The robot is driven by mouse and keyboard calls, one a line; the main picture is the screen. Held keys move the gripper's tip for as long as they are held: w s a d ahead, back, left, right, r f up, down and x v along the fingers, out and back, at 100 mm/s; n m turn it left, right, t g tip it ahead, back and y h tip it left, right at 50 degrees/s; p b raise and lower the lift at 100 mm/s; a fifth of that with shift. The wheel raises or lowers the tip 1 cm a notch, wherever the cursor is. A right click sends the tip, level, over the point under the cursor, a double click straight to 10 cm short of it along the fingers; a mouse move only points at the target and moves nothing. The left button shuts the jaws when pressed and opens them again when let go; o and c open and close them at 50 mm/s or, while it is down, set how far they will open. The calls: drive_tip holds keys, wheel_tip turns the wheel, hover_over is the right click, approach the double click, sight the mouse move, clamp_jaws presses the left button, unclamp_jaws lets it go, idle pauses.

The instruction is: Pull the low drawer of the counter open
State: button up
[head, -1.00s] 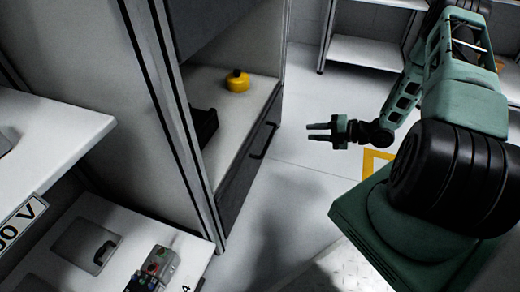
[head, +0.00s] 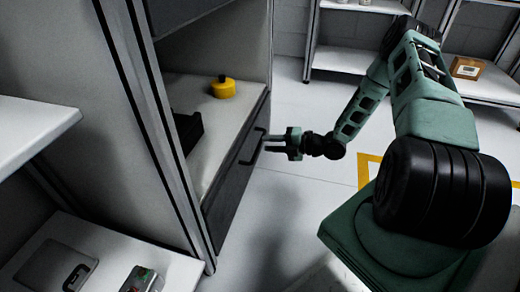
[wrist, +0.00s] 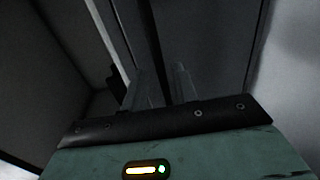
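The low drawer (head: 222,203) has a dark grey front below the counter's light shelf, and it looks shut, flush with the counter. Its black bar handle (head: 252,148) stands out from the front. My gripper (head: 268,143) is at the handle, with its fingers pointing left toward the drawer front. The two fingers also show apart in the wrist view (wrist: 161,83), with a dark strip between them that may be the handle. I cannot tell whether either finger touches the handle.
A yellow round object (head: 223,88) and a black box (head: 187,130) sit on the shelf above the drawer. A white surface (head: 165,262) is at lower left. The floor (head: 290,205) right of the drawer is clear. Shelving (head: 355,62) stands at the back.

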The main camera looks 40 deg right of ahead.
sight(260, 142)
drive_tip(key=shift+b+x, duration=0.65)
drive_tip(key=shift+x, duration=1.45)
drive_tip(key=shift+c, duration=0.3)
clamp_jaws()
